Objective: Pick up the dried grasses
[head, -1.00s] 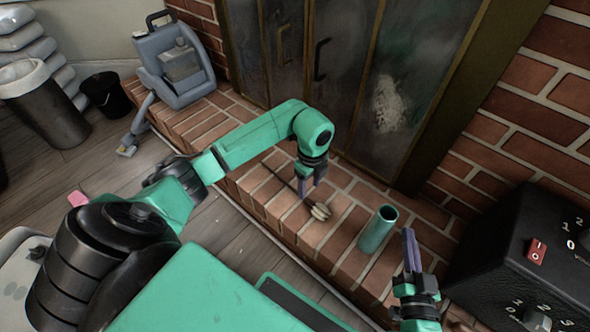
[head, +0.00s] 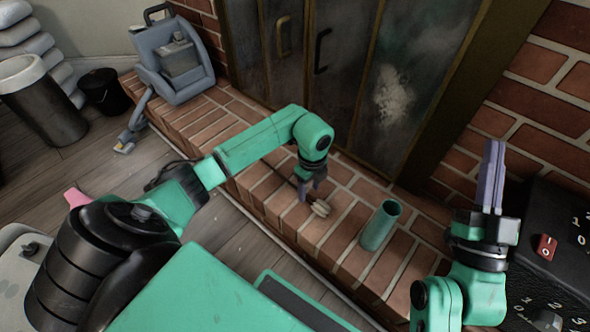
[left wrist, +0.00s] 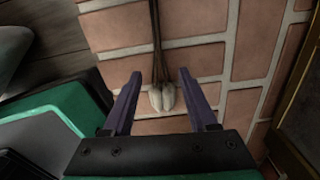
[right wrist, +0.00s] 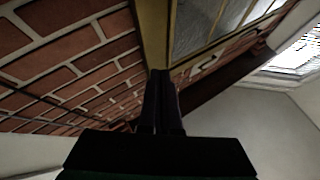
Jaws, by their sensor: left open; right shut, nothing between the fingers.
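The dried grasses (head: 320,208) lie flat on the brick hearth, their pale heads toward the front and thin dark stems running back. In the left wrist view the pale heads (left wrist: 162,97) lie between the two fingers, with the stems going up the picture. My left gripper (head: 308,192) points down at the grasses, open and straddling them; I cannot tell whether the fingers touch the brick. My right gripper (head: 491,178) is shut and empty, pointing up, to the right of the green vase. In the right wrist view its fingers (right wrist: 161,80) are together.
A green cylindrical vase (head: 380,226) stands upright on the brick hearth (head: 345,250), right of the grasses. A black box with switches (head: 560,240) is at the right. Glass fireplace doors (head: 340,80) rise behind. A grey-blue cleaning machine (head: 180,65) stands at the hearth's far left.

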